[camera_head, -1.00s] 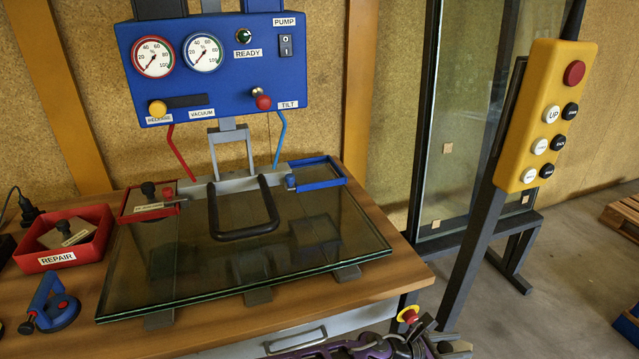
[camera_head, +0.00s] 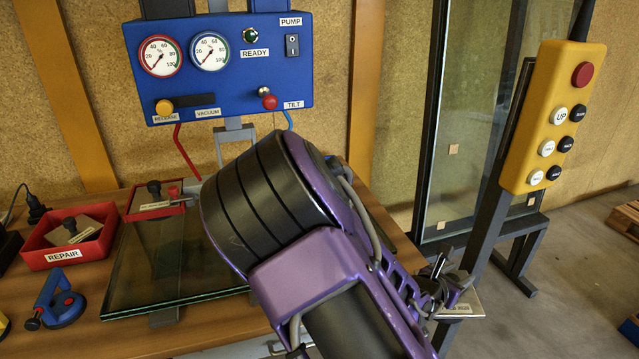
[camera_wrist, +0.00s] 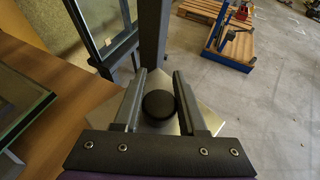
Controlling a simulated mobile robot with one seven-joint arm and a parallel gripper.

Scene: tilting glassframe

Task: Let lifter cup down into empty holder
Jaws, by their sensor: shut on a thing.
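My gripper (camera_wrist: 159,102) is shut on the round black knob (camera_wrist: 158,105) of a flat, pale grey plate. The plate hangs below the fingers and also shows in the head view (camera_head: 463,304), with a label too small to read. It is in the air, right of the workbench. A blue suction lifter (camera_head: 66,306) lies on the bench at the left. A red holder (camera_head: 152,206) at the back of the glass has a knobbed plate in it. The blue holder at the back right of the glass is hidden behind my arm.
A glass pane (camera_head: 150,275) lies on the wooden bench. A red REPAIR tray (camera_head: 62,257) holds another knobbed plate. The yellow button box (camera_head: 553,115) on its dark post stands close to the right of my gripper. The blue control panel (camera_head: 220,65) is behind.

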